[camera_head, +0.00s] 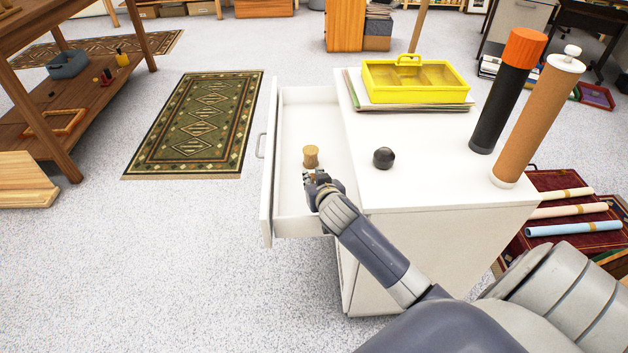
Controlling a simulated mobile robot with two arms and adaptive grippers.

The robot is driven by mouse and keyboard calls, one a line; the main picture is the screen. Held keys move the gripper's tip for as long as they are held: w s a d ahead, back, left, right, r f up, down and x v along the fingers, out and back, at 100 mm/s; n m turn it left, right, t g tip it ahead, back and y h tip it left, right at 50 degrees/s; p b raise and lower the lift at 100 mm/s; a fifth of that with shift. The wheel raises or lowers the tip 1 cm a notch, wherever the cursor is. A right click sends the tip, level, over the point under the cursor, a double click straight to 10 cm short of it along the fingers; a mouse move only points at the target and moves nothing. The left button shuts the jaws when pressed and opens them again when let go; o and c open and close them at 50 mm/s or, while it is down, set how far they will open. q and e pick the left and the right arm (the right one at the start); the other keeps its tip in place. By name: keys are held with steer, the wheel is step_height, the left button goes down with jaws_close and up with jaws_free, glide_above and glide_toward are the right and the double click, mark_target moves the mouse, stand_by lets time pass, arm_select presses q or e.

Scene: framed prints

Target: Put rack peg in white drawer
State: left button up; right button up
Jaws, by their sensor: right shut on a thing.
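The white drawer (291,112) is pulled open on the left side of a white cabinet (440,170). Its inside looks empty apart from what my gripper holds. My right gripper (311,174) is shut on the rack peg (311,156), a short light-wood cylinder. The peg stands up from the fingertips and appears over the open drawer, near its front end. I cannot tell whether the peg touches the drawer floor. The gripper hides the peg's lower end. My left gripper is not in view.
On the cabinet top are a dark ball (384,158), a yellow tray (415,82) on papers, a black tube with an orange cap (507,90) and a brown tube (537,120). A green patterned rug (195,125) lies left. Rolled prints (572,228) lie at right.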

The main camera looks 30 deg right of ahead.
steer(key=shift+f, duration=0.25)
steer(key=o, duration=0.9)
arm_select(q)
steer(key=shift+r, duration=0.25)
arm_select(e)
steer(key=shift+r, duration=0.15)
steer(key=shift+r, duration=0.2)
arm_select(q)
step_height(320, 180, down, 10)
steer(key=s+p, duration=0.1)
steer(key=p, duration=0.1)
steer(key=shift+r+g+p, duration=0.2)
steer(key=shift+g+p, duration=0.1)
steer(key=shift+p, duration=0.05)
arm_select(e)
steer(key=v, duration=1.2)
steer(key=shift+f, duration=0.1)
